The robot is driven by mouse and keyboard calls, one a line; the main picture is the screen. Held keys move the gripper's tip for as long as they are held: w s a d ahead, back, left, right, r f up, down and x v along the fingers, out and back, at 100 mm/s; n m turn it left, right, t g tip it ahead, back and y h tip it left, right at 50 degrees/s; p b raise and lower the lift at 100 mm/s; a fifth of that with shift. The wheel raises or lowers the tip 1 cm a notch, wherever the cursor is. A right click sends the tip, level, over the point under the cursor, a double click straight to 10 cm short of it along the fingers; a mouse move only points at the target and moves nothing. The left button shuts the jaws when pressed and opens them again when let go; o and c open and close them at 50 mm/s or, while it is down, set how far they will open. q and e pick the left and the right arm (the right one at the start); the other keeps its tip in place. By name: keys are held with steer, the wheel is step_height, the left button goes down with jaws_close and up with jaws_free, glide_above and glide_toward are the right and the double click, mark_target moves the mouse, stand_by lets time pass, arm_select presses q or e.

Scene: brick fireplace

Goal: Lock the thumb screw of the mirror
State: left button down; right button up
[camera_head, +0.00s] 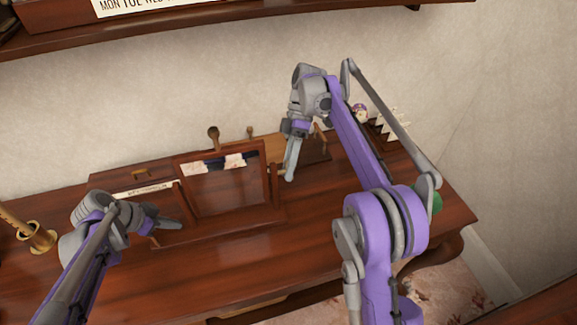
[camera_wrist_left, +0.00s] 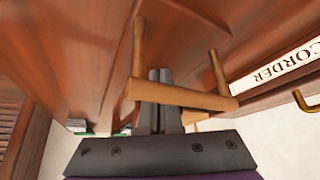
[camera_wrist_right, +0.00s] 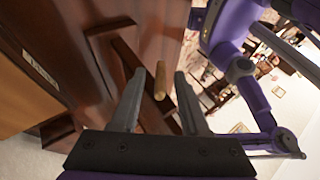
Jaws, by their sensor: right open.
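In the right wrist view a light wooden peg (camera_wrist_right: 160,80), which looks like the thumb screw, shows in the gap between the fingers. My right gripper (camera_head: 289,176) is open beside the frame's right side; it also shows in the right wrist view (camera_wrist_right: 158,100). Contact with the peg cannot be seen. My left gripper (camera_head: 178,226) is at the frame's lower left, its fingers together (camera_wrist_left: 161,100) behind a light wooden bar (camera_wrist_left: 180,95). No held thing shows.
The wooden desk (camera_head: 220,260) has free room in front of the mirror. A brass holder (camera_head: 35,237) stands at left. A shelf (camera_head: 220,22) runs above. Small ornaments (camera_head: 385,122) are at the back right.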

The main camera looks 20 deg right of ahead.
step_height(320, 180, up, 10)
stand_by(0.6)
steer(key=s+d+r+n+t, duration=0.1)
steer(key=d+t, duration=0.3)
steer(key=t, duration=0.2)
steer(key=x, duration=1.1)
steer(key=shift+w+d+f, duration=0.1)
steer(key=shift+d+f, duration=0.05)
steer(key=shift+d, duration=0.15)
steer(key=shift+c, duration=0.3)
jaws_close()
